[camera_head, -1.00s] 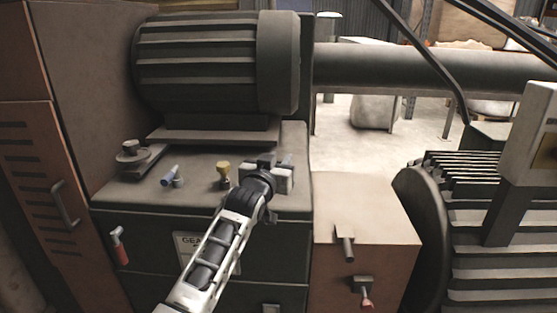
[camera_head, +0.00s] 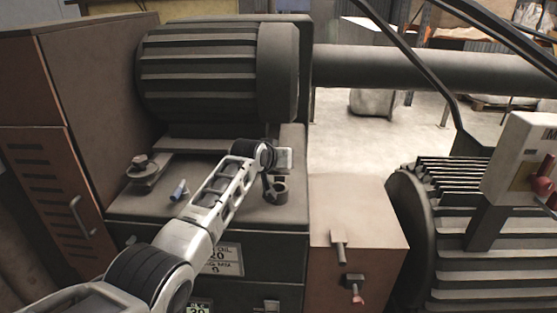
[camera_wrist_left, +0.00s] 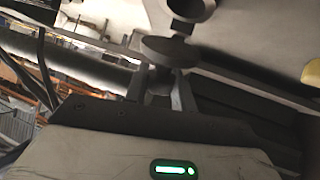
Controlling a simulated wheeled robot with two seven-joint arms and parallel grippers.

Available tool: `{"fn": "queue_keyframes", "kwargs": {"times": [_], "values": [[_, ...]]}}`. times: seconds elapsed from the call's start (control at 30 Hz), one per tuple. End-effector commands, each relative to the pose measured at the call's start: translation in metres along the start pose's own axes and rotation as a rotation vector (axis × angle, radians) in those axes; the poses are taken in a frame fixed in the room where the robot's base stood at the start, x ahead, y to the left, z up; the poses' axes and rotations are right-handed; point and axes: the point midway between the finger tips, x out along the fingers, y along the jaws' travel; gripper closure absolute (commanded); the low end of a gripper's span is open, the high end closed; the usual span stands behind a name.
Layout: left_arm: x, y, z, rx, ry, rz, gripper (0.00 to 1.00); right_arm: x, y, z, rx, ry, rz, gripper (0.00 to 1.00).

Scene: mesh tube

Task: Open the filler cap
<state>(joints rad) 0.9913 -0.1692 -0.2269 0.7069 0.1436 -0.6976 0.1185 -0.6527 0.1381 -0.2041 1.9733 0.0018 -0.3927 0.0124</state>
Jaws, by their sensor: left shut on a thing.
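The filler cap (camera_wrist_left: 168,50) is a dark round disc, held between the two fingers of my left gripper (camera_wrist_left: 162,78) in the left wrist view. A dark round filler neck (camera_wrist_left: 190,8) shows beyond the cap, with a gap between them; its mouth looks open. In the head view the neck (camera_head: 277,190) stands on the dark gearbox top (camera_head: 240,215), with a dark hole on top. My left gripper (camera_head: 274,160) is just behind and above it there; its fingers and the cap are mostly hidden. My right gripper is not in view.
A large ribbed motor (camera_head: 210,75) stands behind the gearbox top. A blue-grey fitting (camera_head: 179,190) and a dark round knob (camera_head: 146,165) sit to the left. Part of a yellow fitting (camera_wrist_left: 312,72) shows in the wrist view. A brown box (camera_head: 355,212) is at the right.

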Motion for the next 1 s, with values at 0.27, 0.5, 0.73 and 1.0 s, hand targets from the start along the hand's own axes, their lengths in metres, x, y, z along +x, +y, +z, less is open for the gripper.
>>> {"fn": "queue_keyframes", "kwargs": {"times": [0.27, 0.5, 0.73, 1.0], "values": [[0.0017, -0.0001, -0.0008, -0.009, -0.036, 0.0, 1.0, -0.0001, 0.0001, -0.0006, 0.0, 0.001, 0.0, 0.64], [0.0018, -0.0002, -0.0007, -0.009, -0.037, 0.0, 1.0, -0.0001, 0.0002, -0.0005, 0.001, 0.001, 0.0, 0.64], [0.0017, -0.0001, -0.0011, -0.009, -0.035, 0.0, 0.53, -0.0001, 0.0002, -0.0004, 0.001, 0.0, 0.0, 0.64], [-0.0005, -0.0003, -0.002, -0.009, -0.034, 0.0, 0.53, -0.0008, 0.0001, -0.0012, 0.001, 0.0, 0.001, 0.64]]}}
